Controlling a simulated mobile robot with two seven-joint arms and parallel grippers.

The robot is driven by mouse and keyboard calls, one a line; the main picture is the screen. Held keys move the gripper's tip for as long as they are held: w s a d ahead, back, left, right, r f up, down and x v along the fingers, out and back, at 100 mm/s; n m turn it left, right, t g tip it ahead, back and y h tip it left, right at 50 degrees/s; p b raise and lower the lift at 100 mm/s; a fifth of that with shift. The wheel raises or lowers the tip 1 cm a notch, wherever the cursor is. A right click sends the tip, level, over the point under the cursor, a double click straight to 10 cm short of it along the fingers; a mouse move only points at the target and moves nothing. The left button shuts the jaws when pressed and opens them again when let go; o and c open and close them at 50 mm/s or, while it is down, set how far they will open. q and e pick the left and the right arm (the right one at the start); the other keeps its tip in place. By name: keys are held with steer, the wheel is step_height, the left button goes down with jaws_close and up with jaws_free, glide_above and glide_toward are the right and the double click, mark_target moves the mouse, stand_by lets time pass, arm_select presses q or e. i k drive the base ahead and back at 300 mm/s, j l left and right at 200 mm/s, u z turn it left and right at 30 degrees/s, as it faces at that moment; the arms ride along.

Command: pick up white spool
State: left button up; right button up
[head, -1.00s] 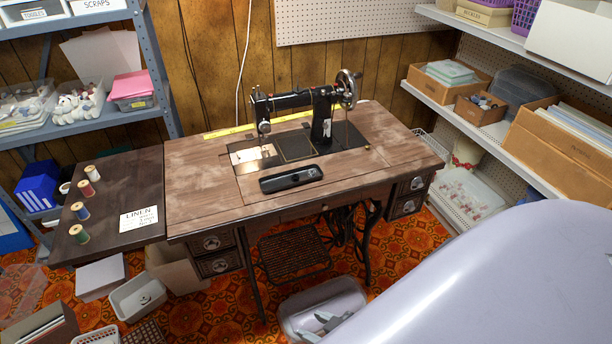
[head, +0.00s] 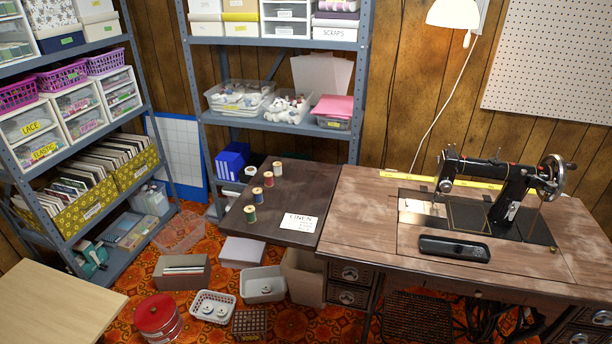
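Several thread spools stand in a row on the dark side leaf of the sewing table (head: 310,187). The farthest one (head: 277,170) looks pale, cream to white, and is the likeliest white spool; its thread colour is hard to make out at this size. In front of it are a reddish spool (head: 268,179), another small coloured spool (head: 257,195) and a green spool (head: 250,214). A small white round thing (head: 250,172) shows at the leaf's far left edge; I cannot tell what it is. Neither of my grippers is in view.
A LINEN card (head: 300,223) lies on the leaf, right of the spools. The sewing machine (head: 500,185) and a black case (head: 454,248) are on the tabletop. Bins, boxes and a red-lidded jar (head: 155,315) crowd the floor before the leaf. A pale table (head: 55,305) stands lower left.

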mark_target(277, 166)
steer(key=i+j, duration=0.3)
steer(key=j, duration=0.15)
steer(key=i+j, duration=0.3)
steer(key=j, duration=0.15)
steer(key=i+j+z, duration=0.15)
steer(key=j, duration=0.2)
steer(key=i+j+z, duration=0.15)
steer(key=i+j, duration=0.1)
steer(key=j, duration=0.1)
